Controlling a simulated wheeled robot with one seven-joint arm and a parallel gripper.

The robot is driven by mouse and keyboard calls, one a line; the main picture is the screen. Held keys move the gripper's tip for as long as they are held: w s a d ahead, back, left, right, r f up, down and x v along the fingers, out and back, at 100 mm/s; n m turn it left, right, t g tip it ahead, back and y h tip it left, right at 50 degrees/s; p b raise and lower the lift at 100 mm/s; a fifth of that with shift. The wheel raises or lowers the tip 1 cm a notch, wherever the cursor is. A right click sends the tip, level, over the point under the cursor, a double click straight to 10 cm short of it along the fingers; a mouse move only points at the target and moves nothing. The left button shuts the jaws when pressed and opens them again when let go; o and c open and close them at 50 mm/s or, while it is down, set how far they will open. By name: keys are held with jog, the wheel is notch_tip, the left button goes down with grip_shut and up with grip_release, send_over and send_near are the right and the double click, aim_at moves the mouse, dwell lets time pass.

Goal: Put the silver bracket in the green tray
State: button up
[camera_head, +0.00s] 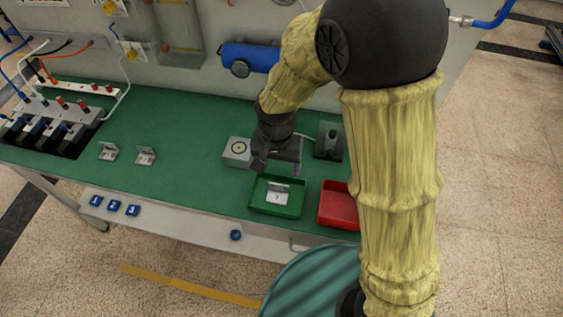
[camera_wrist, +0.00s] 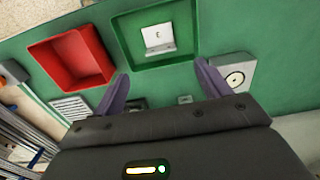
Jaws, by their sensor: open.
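A silver bracket (camera_head: 277,193) sits inside the green tray (camera_head: 275,212) on the green bench top. In the wrist view the bracket (camera_wrist: 158,40) stands on the floor of the green tray (camera_wrist: 118,38), with a mark on its upright plate. Two similar silver brackets stand apart on the bench to the left, one bracket (camera_head: 108,151) and another bracket (camera_head: 145,155). My gripper (camera_head: 277,168) is open and empty, just behind and above the green tray. Its two purple fingers show in the wrist view (camera_wrist: 162,86), apart from the bracket.
A red tray (camera_head: 338,207) stands right of the green tray, partly behind my arm, and looks empty. A grey box with a round dial (camera_head: 237,151) is to the left of my gripper. Cabled equipment (camera_head: 55,115) fills the far left. Bench between the brackets and grey box is clear.

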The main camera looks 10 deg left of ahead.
jog(key=s+d+r+t, duration=0.1)
jog(key=d+r, duration=0.2)
jog(key=d, duration=0.8)
jog(key=s+d+r+t, duration=0.1)
jog(key=d+r, duration=0.2)
jog(key=d, duration=0.8)
jog(key=shift+s+d+r+n+t, duration=0.2)
jog(key=shift+s+n+t, duration=0.1)
jog(key=shift+n, duration=0.1)
jog(key=shift+w+a, duration=0.1)
jog(key=shift+s, duration=0.2)
jog(key=shift+w+a, duration=0.1)
jog(key=shift+w, duration=0.1)
jog(key=shift+s, duration=0.15)
dwell(0.6)
